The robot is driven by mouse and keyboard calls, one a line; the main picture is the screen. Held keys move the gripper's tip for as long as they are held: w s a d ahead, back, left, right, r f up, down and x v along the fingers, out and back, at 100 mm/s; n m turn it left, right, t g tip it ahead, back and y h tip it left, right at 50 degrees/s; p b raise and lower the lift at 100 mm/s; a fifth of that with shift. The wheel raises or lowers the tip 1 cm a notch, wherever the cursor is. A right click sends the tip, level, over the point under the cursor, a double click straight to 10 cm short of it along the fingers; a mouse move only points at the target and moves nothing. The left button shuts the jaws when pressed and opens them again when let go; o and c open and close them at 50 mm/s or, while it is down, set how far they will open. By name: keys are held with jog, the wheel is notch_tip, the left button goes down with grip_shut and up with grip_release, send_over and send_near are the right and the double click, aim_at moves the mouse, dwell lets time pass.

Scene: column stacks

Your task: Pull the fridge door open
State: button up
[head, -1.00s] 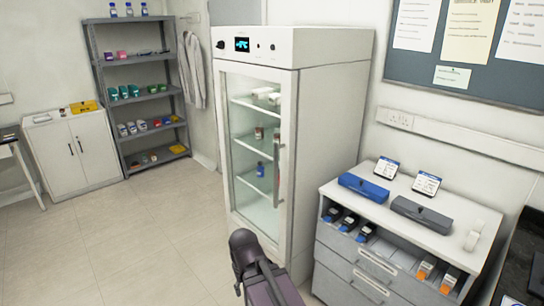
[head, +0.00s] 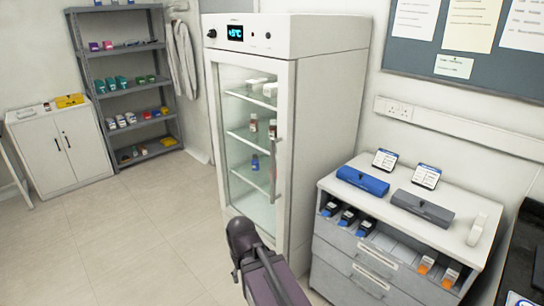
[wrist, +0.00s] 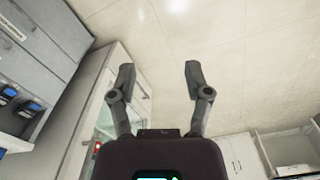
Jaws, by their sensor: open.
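The white fridge (head: 328,130) stands upright against the wall in the middle of the head view. Its glass-panelled door (head: 236,105) is shut, with bottles and boxes on shelves behind the glass. A vertical grey handle (head: 277,172) runs along the door's right side. In the wrist view, my gripper (wrist: 160,72) has its two dark fingers spread wide with only floor showing between them. My arm covers part of the floor in front of the fridge in the head view.
A drawer unit (head: 330,250) stands close to the fridge's right, with a blue case (head: 362,181) and a grey case (head: 422,208) on top. A grey shelf rack (head: 165,82) and a white cabinet (head: 62,150) stand at the back left. The floor (head: 130,235) left of the fridge is clear.

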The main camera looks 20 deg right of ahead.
jog(key=w+d+r+n+t+h+b, duration=0.1)
jog(key=w+d+r+n+t+h, duration=0.1)
jog(key=w+d+n+h, duration=0.45)
jog(key=w+d+r+n+t+h+b, duration=0.1)
jog(key=w+d+n+t+h+b, duration=0.2)
jog(key=w+d, duration=0.65)
jog(key=w+r+n+t+h, duration=0.2)
jog(key=w+r+n+h, duration=0.1)
jog(key=w+r+n, duration=0.2)
jog(key=w+r+n+t+h, duration=0.2)
jog(key=w+r+n, duration=0.3)
jog(key=w+n, duration=0.4)
jog(key=w+h+b, duration=0.1)
jog(key=w, duration=0.3)
jog(key=shift+w+r+n, duration=0.2)
jog(key=shift+r+n, duration=0.15)
jog(key=x, duration=1.3)
jog(key=shift+w+d, duration=0.25)
jog(key=shift+w, duration=0.05)
grip_shut()
